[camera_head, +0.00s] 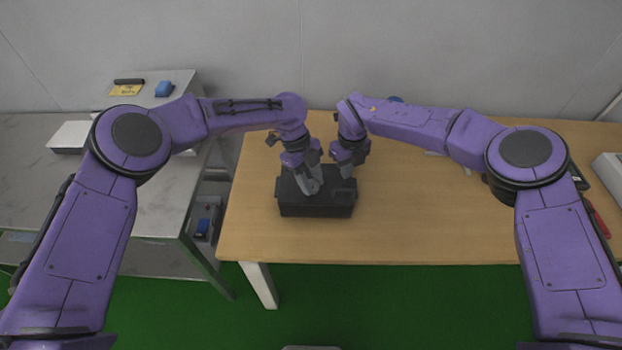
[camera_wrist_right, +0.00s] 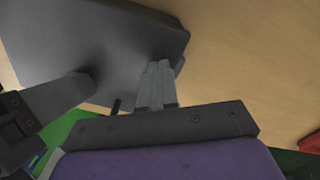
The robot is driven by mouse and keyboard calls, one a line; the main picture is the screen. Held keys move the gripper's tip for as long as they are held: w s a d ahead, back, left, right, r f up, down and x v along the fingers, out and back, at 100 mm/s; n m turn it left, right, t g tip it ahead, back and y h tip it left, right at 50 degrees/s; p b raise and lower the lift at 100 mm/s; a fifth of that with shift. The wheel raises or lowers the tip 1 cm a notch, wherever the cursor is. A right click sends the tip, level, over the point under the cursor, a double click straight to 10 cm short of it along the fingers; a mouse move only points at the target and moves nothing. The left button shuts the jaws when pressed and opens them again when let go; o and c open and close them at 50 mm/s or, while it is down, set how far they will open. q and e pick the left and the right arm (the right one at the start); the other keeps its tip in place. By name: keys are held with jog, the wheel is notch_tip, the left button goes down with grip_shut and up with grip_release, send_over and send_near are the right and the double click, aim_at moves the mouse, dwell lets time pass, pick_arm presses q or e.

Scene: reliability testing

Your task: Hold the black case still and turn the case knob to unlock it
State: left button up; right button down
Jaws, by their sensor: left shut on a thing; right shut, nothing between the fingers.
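The black case (camera_head: 316,208) stands on the wooden table near its front left part; in the right wrist view its dark top (camera_wrist_right: 95,35) fills the upper left. My left gripper (camera_head: 312,187) is at the case's top, left of its middle, and shut on the case. A finger of the left gripper (camera_wrist_right: 75,85) also shows against the case in the right wrist view. My right gripper (camera_head: 346,172) is over the right part of the case; its fingers (camera_wrist_right: 158,75) are shut together with nothing between them. I cannot make out the knob.
The wooden table (camera_head: 430,220) is clear to the right of the case. A grey metal bench (camera_head: 180,210) stands at the left with a blue item (camera_head: 164,89) on its raised shelf. A white box (camera_head: 608,172) and a red tool (camera_head: 597,218) lie at the far right.

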pick_arm(q)
jog(key=n, duration=0.2)
jog(key=n+t+h, duration=0.1)
jog(key=n, duration=0.1)
jog(key=shift+s+a+n+t, duration=0.1)
jog(key=shift+s+n+t, duration=0.05)
jog(key=shift+n+t, duration=0.2)
jog(key=n+t, duration=0.1)
jog(key=n, duration=0.3)
jog(key=shift+s+n+t, duration=0.1)
jog(key=shift+n+t, duration=0.15)
jog(key=shift+t, duration=0.1)
jog(key=n, duration=0.2)
jog(key=n+t, duration=0.1)
jog(key=n, duration=0.1)
jog(key=shift+s+n+t, duration=0.15)
jog(key=shift+n+t, duration=0.15)
jog(key=shift+n+t+y, duration=0.5)
jog(key=shift+n+t, duration=0.1)
jog(key=shift+n, duration=1.2)
jog(key=o, duration=1)
jog(key=shift+o, duration=0.2)
jog(key=v, duration=1.2)
